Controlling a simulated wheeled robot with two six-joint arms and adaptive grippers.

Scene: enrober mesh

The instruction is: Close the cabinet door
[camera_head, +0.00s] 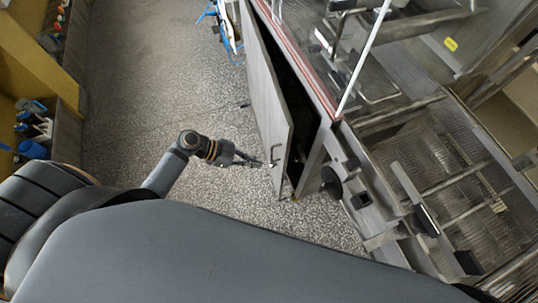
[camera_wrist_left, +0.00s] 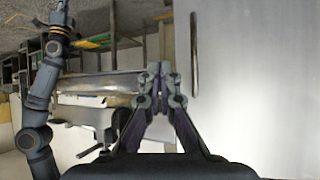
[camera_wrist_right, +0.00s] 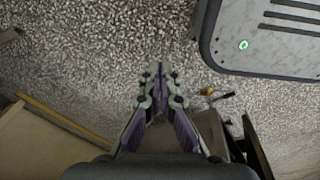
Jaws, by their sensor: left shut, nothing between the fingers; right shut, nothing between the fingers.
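The grey cabinet door (camera_head: 265,105) stands ajar in the head view, with a dark gap between it and the cabinet under the machine. Its small handle (camera_head: 274,155) is near the door's lower end in the picture. My left gripper (camera_head: 262,163) is shut and empty, at the outer face of the door close to the handle; I cannot tell whether it touches. In the left wrist view the pale door (camera_wrist_left: 260,80) fills the right side, and the dark bar handle (camera_wrist_left: 194,55) is just right of the fingertips. My right gripper (camera_wrist_right: 160,72) is shut and empty over the floor.
The steel machine (camera_head: 440,150) with its mesh belt and a black knob (camera_head: 331,182) stands to the right. Shelves with blue items (camera_head: 35,120) stand at far left. A blue-framed object (camera_head: 226,22) is at the top. The speckled floor (camera_head: 150,80) left of the door is clear.

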